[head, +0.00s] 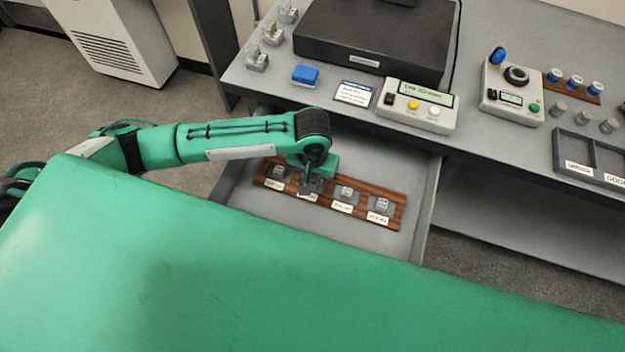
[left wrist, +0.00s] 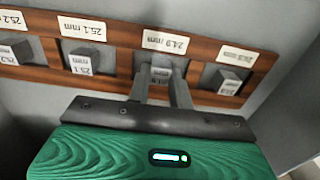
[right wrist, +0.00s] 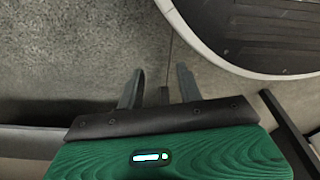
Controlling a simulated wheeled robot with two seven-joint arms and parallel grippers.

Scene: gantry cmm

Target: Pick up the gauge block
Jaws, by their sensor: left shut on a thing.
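Several grey gauge blocks stand in a row on a wooden rack (head: 398,221) inside an open drawer (head: 417,243). My left gripper (head: 312,187) reaches down at the second block from the left in the head view. My right gripper (right wrist: 158,88) is open and empty above the floor.
The bench above the drawer holds a dark slab (head: 375,35), a control box (head: 416,106), a second box with a knob (head: 512,92), a blue block (head: 305,75) and a divided tray (head: 590,158). The drawer walls stand close around the rack.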

